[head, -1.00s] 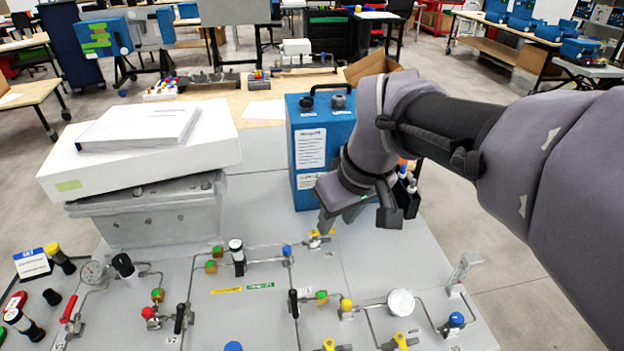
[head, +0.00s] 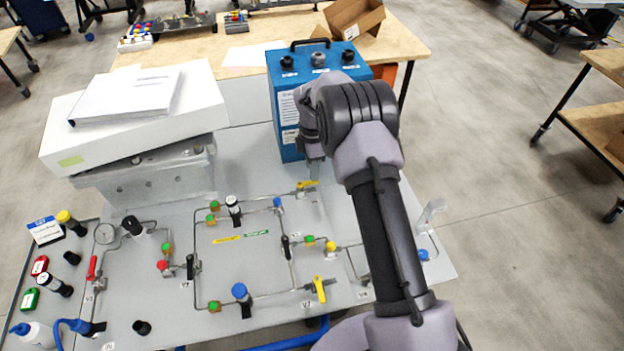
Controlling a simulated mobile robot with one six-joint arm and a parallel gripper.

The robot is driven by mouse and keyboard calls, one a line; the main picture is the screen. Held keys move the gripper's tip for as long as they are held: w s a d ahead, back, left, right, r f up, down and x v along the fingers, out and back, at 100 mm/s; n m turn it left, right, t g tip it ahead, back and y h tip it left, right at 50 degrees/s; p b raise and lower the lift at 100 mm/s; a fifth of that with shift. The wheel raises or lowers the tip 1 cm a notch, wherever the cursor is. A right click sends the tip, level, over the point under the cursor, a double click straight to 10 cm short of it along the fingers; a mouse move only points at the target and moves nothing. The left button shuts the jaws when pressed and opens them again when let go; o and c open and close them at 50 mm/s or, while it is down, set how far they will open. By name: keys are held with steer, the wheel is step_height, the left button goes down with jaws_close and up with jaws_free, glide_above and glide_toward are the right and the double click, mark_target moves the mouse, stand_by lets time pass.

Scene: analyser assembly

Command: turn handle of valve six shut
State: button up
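A small valve with a yellow handle (head: 307,184) sits on the pipe at the back of the grey panel (head: 345,225), in front of the blue box. I cannot read its number label. My gripper (head: 315,168) points down just above and behind this handle. One dark finger shows close to the handle's right end; I cannot tell whether it touches. My own wrist hides the rest of the gripper, so its opening is unclear. A second yellow handle (head: 319,288), near a label like V7, stands across its pipe nearer the front.
The blue box (head: 285,115) stands close behind my gripper. A white box with papers (head: 140,130) rests on a grey metal case (head: 150,180) at the left.

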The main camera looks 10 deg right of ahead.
mark_target(308, 183)
step_height(308, 183, down, 5)
steer(key=shift+r+b, duration=0.1)
steer(key=shift+b, duration=0.2)
jaws_close()
